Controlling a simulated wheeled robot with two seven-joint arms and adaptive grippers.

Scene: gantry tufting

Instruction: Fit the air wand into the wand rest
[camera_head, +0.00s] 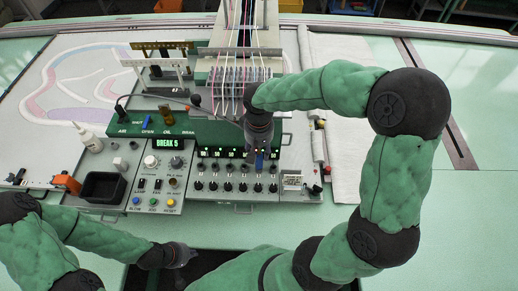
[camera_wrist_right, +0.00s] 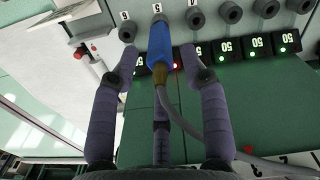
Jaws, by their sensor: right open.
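A blue-bodied piece with a brass collar and a grey hose, which I take to be the air wand (camera_wrist_right: 159,50), shows in the right wrist view with its tip at the socket under the label 5. I cannot tell how deep the tip sits. In the head view its blue part (camera_head: 260,160) shows just below my right gripper (camera_head: 258,146). In the right wrist view the right gripper (camera_wrist_right: 158,75) is open, one finger on each side of the wand, with gaps visible. My left gripper (camera_head: 182,255) is low in front of the console; its finger opening is unclear. I cannot make out the wand rest with certainty.
The console (camera_head: 155,185) carries knobs, coloured buttons and a display reading BREAK 5. A black bin (camera_head: 102,187) and a white bottle (camera_head: 90,138) stand at left. Red and white tools (camera_head: 318,148) lie at right. Yarns run down to the green head behind. The table's right side is clear.

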